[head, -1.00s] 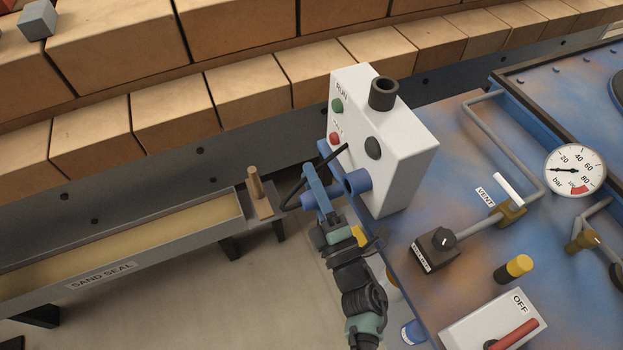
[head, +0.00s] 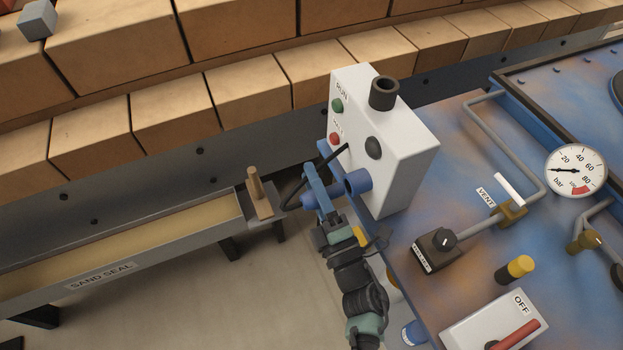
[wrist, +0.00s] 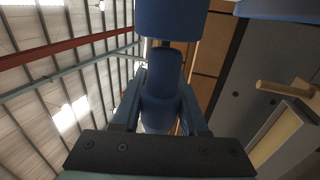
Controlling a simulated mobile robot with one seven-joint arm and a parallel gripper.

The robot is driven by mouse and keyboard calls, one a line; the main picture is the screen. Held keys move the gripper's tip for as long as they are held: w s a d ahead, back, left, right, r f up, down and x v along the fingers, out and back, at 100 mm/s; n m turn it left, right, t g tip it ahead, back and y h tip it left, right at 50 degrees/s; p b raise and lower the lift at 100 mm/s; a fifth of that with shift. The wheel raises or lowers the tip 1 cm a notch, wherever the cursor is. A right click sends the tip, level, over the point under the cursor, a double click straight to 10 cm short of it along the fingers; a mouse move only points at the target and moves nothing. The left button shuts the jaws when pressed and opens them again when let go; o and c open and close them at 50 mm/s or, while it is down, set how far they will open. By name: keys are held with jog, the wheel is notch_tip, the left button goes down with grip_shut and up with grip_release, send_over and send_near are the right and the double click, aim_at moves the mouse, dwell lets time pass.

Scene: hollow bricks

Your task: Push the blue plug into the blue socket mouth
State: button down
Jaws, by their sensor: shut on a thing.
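The blue socket (head: 360,181) sticks out from the lower left face of a white control box, and its mouth points left toward my gripper. It also shows at the top of the wrist view (wrist: 170,16). My gripper (head: 315,190) is shut on the blue plug (head: 308,201), with a finger crossing in front of it. In the wrist view the plug (wrist: 163,95) lies between the fingers, its end pointing at the socket. A small dark gap seems to part them, and the plug looks roughly in line.
The white box (head: 402,165) carries green, red and black buttons. A dark cable (head: 293,190) loops from the plug area. A wooden peg (head: 255,184) stands on the end of the sand seal trough (head: 140,262) to the left. The blue machine top (head: 420,200) lies right.

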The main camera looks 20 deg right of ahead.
jog(key=shift+d, duration=2.15)
jog(key=shift+c, duration=1.8)
grip_release()
